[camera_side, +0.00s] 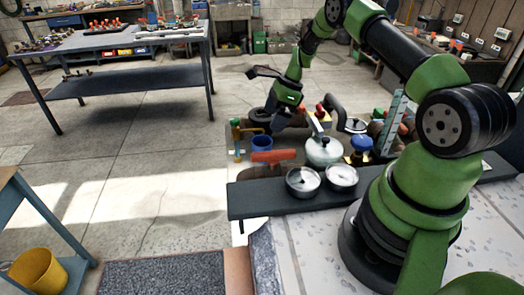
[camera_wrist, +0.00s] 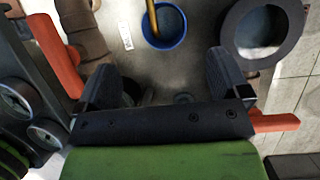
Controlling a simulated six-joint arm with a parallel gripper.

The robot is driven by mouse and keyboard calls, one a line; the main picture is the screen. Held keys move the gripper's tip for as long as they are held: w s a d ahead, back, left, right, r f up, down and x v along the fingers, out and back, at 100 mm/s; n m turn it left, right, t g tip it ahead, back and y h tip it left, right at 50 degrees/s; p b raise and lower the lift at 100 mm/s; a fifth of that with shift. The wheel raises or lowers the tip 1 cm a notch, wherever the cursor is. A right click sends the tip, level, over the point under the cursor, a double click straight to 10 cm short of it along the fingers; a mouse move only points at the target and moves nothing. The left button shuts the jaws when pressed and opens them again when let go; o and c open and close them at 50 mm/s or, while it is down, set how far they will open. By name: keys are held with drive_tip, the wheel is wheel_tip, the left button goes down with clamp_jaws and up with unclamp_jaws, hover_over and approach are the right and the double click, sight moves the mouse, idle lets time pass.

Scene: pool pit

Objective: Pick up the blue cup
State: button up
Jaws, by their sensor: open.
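The blue cup (camera_side: 261,143) stands among pipes and fittings in the side view, below and to the left of my gripper (camera_side: 277,122). In the wrist view the blue cup (camera_wrist: 174,39) is a round blue rim at the top centre, seen from above, with a brass-coloured rod crossing its opening. I cannot tell whether the rod is inside it. My gripper (camera_wrist: 166,78) is open and empty, its two dark fingers wide apart. The cup lies beyond the fingertips in the wrist view, apart from them.
A dark ring (camera_wrist: 228,40) lies right of the cup. A red-orange bar (camera_side: 273,156) is in front of the cup. Two round gauges (camera_side: 303,181), a silver-lidded pot-like part (camera_side: 324,151) and a blue-topped fitting (camera_side: 361,144) stand nearby. Open floor lies to the left.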

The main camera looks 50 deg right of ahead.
sight(264, 137)
drive_tip(key=x, duration=0.8)
drive_tip(key=shift+w+d+f, duration=0.1)
drive_tip(key=shift+d+f, duration=0.1)
drive_tip(key=shift+f, duration=0.05)
drive_tip(key=c, duration=1.1)
drive_tip(key=shift+o, duration=0.2)
drive_tip(key=shift+r, duration=0.1)
